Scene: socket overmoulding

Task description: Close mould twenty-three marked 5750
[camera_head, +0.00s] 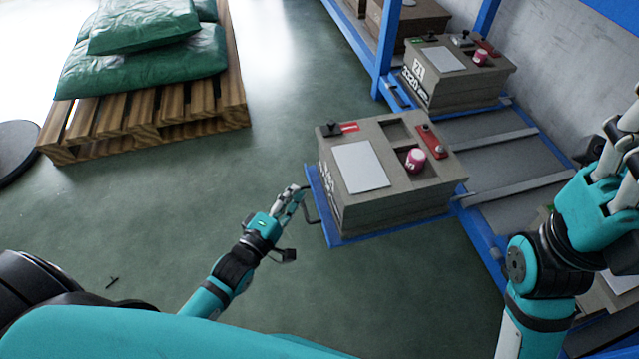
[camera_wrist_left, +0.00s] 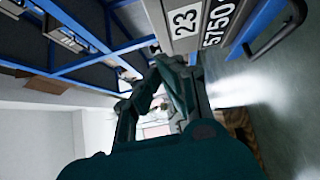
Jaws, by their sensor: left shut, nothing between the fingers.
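The grey-brown mould (camera_head: 345,212) sits on a blue pull-out shelf (camera_head: 358,239) that stands out from the rack over the floor. In the left wrist view the mould (camera_wrist_left: 160,20) shows the labels 23 and 5750, turned sideways. A dark bar handle (camera_head: 308,207) is at the shelf's front; it also shows in the left wrist view (camera_wrist_left: 287,32). My left gripper (camera_head: 297,191) is shut and empty, close beside the handle; I cannot tell if they touch. My right gripper (camera_head: 618,160) is raised at the right edge, partly cut off.
A similar mould (camera_head: 450,78) marked 21 and 2320 sits farther back in the blue rack (camera_head: 384,45). A wooden pallet (camera_head: 150,125) with green sacks (camera_head: 145,62) stands at the back left. The green floor between pallet and shelf is clear.

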